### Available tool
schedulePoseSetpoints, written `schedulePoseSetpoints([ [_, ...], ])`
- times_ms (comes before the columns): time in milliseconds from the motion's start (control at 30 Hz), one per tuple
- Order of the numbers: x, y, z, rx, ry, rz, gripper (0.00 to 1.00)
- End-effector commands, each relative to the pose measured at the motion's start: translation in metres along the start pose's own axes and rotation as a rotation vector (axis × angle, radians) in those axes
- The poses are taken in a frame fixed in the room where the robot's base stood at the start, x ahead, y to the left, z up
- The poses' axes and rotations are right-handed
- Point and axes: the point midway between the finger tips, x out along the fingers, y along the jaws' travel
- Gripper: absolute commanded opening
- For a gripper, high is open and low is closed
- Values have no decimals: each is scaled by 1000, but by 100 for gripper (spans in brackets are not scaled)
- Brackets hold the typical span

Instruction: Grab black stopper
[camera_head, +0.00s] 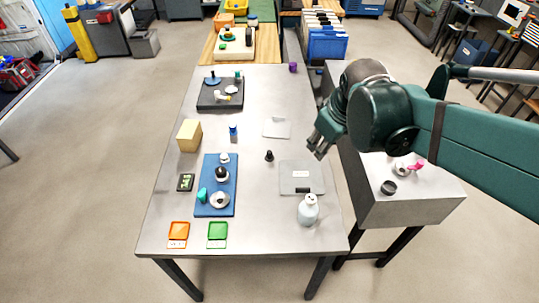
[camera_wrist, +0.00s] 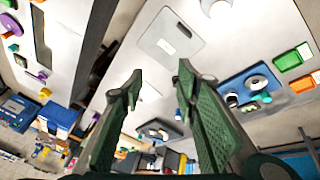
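A small black stopper (camera_head: 269,156) stands on the grey table in the head view, between the blue tray and the light grey plate. My gripper (camera_head: 317,147) is in the air above the table's right edge, to the right of the stopper and apart from it. In the wrist view my gripper (camera_wrist: 160,78) is open, with two green fingers spread and nothing between them. I cannot make out the stopper in the wrist view; the right finger may hide it.
A blue tray (camera_head: 212,208) with several small things is left of the stopper. A light grey plate (camera_head: 300,170) and a white bottle (camera_head: 308,210) are to its right. A blue bottle (camera_head: 233,132) and a tan block (camera_head: 189,135) stand farther left. The table around the stopper is clear.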

Motion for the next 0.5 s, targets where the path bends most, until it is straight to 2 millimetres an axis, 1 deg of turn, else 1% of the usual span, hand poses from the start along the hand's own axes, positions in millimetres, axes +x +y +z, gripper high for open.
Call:
schedulePoseSetpoints([
  [33,2,2,-8,-29,-8,-8,32],
  [500,41,4,-63,-328,-74,-84,32],
])
